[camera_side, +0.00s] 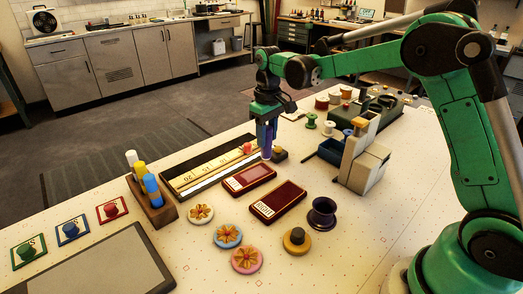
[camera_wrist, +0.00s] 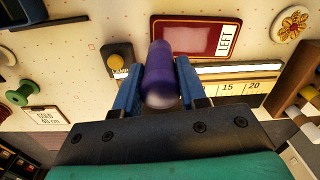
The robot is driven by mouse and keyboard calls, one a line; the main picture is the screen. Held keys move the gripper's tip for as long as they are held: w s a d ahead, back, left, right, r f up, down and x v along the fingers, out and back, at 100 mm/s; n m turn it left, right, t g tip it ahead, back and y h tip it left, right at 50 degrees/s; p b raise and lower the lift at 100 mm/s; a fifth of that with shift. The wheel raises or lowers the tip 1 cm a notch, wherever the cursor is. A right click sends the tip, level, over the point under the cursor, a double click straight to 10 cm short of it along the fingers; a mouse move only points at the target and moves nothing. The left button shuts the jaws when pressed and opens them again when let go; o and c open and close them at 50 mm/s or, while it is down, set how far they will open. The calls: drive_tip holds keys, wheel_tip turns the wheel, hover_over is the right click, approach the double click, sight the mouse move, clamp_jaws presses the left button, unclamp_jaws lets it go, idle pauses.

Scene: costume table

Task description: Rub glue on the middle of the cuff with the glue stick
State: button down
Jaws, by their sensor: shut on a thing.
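My gripper (camera_side: 266,118) is shut on a purple glue stick (camera_side: 267,145), held upright with its lower end near the right end of a long dark tray (camera_side: 172,168). The stick also shows in the wrist view (camera_wrist: 159,75) between the blue fingers (camera_wrist: 160,88). I cannot tell whether its tip touches anything. The tray holds a yellow ruler (camera_side: 200,173) and a pale strip (camera_wrist: 225,69) alongside; the strip may be the cuff, but I cannot be sure. A dark red plate (camera_side: 248,177) marked LEFT, also in the wrist view (camera_wrist: 190,38), lies just in front of the tray.
A second red plate (camera_side: 278,201) lies nearer. A wooden rack (camera_side: 152,205) with several coloured sticks stands left. A grey-white box (camera_side: 362,160) stands right.

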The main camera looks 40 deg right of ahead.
sight(267, 145)
drive_tip(key=shift+r, duration=2.5)
drive_tip(key=shift+f, duration=0.15)
drive_tip(key=shift+f, duration=2.7)
drive_tip(key=shift+a+f, duration=0.3)
drive_tip(key=shift+f, duration=0.3)
drive_tip(key=shift+a+f, duration=0.3)
drive_tip(key=shift+f, duration=0.25)
drive_tip(key=shift+w+a, duration=0.15)
drive_tip(key=shift+a, duration=1.35)
drive_tip(key=shift+w+a, duration=0.15)
drive_tip(key=shift+a, duration=1.35)
drive_tip(key=d, duration=0.7)
drive_tip(key=shift+s+d, duration=0.1)
drive_tip(key=shift+s, duration=0.2)
drive_tip(key=shift+r, duration=3.95)
